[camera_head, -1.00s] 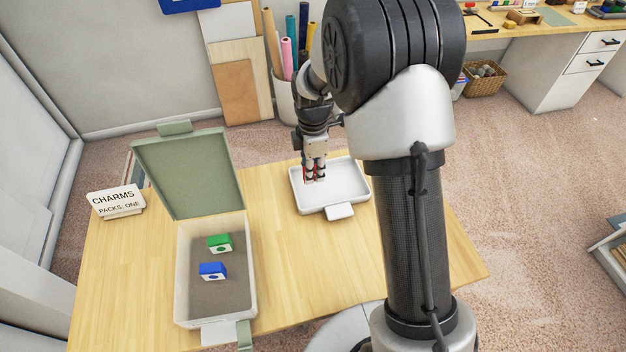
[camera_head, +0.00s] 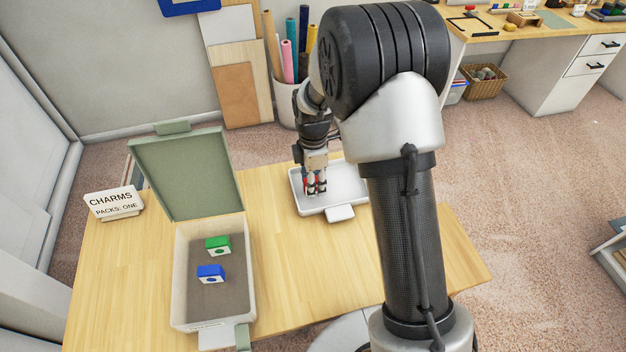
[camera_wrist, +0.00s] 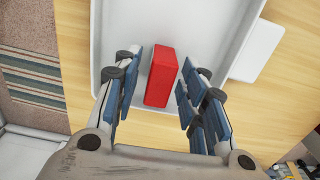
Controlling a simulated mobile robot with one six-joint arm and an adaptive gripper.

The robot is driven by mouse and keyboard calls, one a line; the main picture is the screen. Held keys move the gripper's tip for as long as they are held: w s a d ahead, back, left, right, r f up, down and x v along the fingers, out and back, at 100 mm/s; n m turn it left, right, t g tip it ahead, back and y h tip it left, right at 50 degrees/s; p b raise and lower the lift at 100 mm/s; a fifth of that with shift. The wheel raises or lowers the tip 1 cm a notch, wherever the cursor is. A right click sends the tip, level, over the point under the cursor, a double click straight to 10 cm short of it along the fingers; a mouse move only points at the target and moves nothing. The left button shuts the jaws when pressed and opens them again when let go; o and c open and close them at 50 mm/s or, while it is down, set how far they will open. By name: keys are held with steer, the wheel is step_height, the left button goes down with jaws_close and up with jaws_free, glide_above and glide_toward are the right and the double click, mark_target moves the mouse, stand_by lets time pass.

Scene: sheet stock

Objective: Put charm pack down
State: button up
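The red charm pack (camera_wrist: 161,78) is on the white tray (camera_wrist: 118,30), between my fingers in the wrist view. My gripper (camera_wrist: 162,88) is open, with a gap showing on each side of the pack. In the head view my gripper (camera_head: 316,187) points down at the white tray (camera_head: 350,185), and only bits of red show between the fingers. The open case (camera_head: 180,290) with a raised green lid (camera_head: 185,175) stands to the left. It holds a green block (camera_head: 218,245) and a blue block (camera_head: 211,273).
A "CHARMS PACKS: ONE" sign (camera_head: 114,203) stands at the left of the wooden table (camera_head: 115,270). Rolls in a bin (camera_head: 285,105) and leaning boards (camera_head: 237,93) are behind. Table space is clear between case and tray.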

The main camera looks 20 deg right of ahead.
steer(key=s+r+m+t+p, duration=0.1)
steer(key=s+r+m+p, duration=0.1)
steer(key=r, duration=0.8)
steer(key=s+r+m+p, duration=0.2)
steer(key=s+r, duration=0.1)
steer(key=r, duration=0.7)
steer(key=s+r+m+t, duration=0.1)
steer(key=s+r+m, duration=0.3)
steer(key=s+m, duration=0.3)
steer(key=s+r+m+t, duration=0.2)
steer(key=s+m, duration=0.5)
steer(key=s, duration=0.8)
steer(key=shift+s+r+t, duration=0.3)
steer(key=shift+s+r, duration=0.1)
steer(key=shift+r, duration=0.5)
